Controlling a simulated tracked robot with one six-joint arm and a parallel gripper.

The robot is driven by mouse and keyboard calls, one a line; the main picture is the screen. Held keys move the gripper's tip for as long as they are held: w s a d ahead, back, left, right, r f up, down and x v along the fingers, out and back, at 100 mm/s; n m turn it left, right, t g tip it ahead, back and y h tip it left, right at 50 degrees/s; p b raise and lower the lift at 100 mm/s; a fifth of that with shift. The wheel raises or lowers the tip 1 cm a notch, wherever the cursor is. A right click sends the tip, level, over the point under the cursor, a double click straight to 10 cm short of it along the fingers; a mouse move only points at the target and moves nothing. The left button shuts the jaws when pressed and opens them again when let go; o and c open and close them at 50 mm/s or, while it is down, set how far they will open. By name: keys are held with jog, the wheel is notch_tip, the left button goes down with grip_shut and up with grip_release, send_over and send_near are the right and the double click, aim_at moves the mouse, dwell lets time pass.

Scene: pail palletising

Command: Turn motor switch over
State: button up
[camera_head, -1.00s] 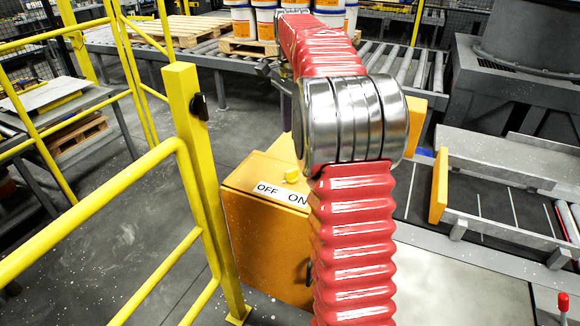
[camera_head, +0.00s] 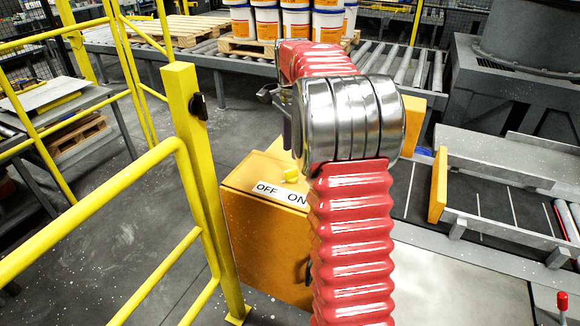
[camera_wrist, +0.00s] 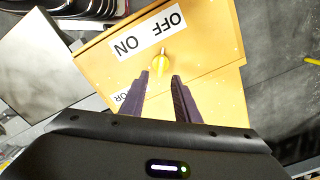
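I cannot tell which word the knob points to. In the wrist view the knob (camera_wrist: 161,60) stands just beyond my gripper's fingertips, roughly in line with the gap between them. My gripper (camera_wrist: 161,75) is open, with nothing between its two dark fingers. A second label (camera_wrist: 122,98) is partly hidden by a finger; only "OR" shows. In the head view my arm hides part of the box and most of my gripper.
A yellow railing (camera_head: 185,150) stands close left of the box. Behind, a roller conveyor (camera_head: 200,62) carries a pallet of white pails (camera_head: 297,22). Another conveyor with grey side rails (camera_head: 500,165) lies to the right. The dark floor left of the box is open.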

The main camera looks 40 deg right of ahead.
aim_at(292, 170)
notch_tip(292, 170, down, 7)
jog(key=shift+f, duration=0.2)
jog(key=shift+c, duration=0.4)
grip_shut()
